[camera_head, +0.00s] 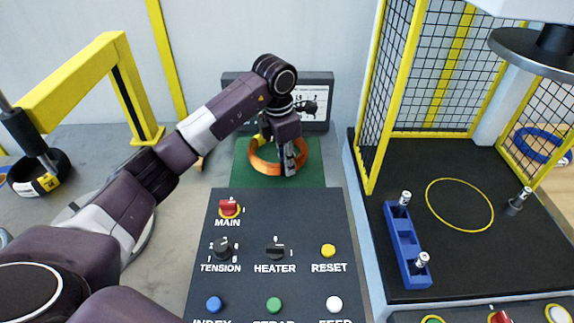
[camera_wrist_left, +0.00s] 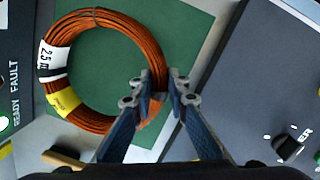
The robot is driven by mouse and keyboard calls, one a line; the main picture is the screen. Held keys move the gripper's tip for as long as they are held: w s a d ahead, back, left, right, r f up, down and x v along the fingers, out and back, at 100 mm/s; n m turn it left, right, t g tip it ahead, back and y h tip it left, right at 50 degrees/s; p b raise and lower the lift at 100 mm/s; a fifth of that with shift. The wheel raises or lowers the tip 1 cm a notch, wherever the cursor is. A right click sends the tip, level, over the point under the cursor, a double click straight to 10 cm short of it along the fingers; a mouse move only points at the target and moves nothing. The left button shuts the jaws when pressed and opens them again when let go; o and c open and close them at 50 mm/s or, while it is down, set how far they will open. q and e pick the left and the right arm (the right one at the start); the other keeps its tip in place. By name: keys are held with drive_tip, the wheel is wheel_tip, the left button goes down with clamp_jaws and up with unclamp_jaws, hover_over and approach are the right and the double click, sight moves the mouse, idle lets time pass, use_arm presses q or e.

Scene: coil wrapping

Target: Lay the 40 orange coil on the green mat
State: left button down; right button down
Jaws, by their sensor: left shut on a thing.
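The orange coil (camera_head: 262,167) is over the green mat (camera_head: 241,179) in the head view. My left gripper (camera_head: 291,163) is shut on the right side of its ring. In the left wrist view the coil (camera_wrist_left: 123,26) passes between the fingers (camera_wrist_left: 165,92), with the mat (camera_wrist_left: 100,72) showing through its middle. The coil has a white tag, which seems to read 2.5, and a yellow tag, both on its left side. I cannot tell whether the coil touches the mat. My right gripper is not in view.
A dark control panel (camera_head: 250,231) with knobs and buttons stands in front of the mat. A dark display unit (camera_head: 232,92) is behind. A black coil (camera_head: 58,163) is at left by a yellow frame (camera_head: 75,73). A caged black machine bed (camera_head: 460,259) is at right.

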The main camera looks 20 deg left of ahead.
use_arm(q)
drive_tip(key=shift+w+f, duration=0.1)
drive_tip(key=shift+f, duration=0.45)
drive_tip(key=c, duration=1.9)
unclamp_jaws()
drive_tip(key=shift+f, duration=0.1)
drive_tip(key=r, duration=0.3)
drive_tip(key=s+r+b, duration=0.1)
drive_tip(key=r, duration=0.7)
drive_tip(key=shift+s+a+r, duration=0.1)
drive_tip(key=shift+s+a, duration=0.1)
drive_tip(key=shift+a, duration=0.1)
drive_tip(key=shift+s+r, duration=0.1)
drive_tip(key=shift+r, duration=0.3)
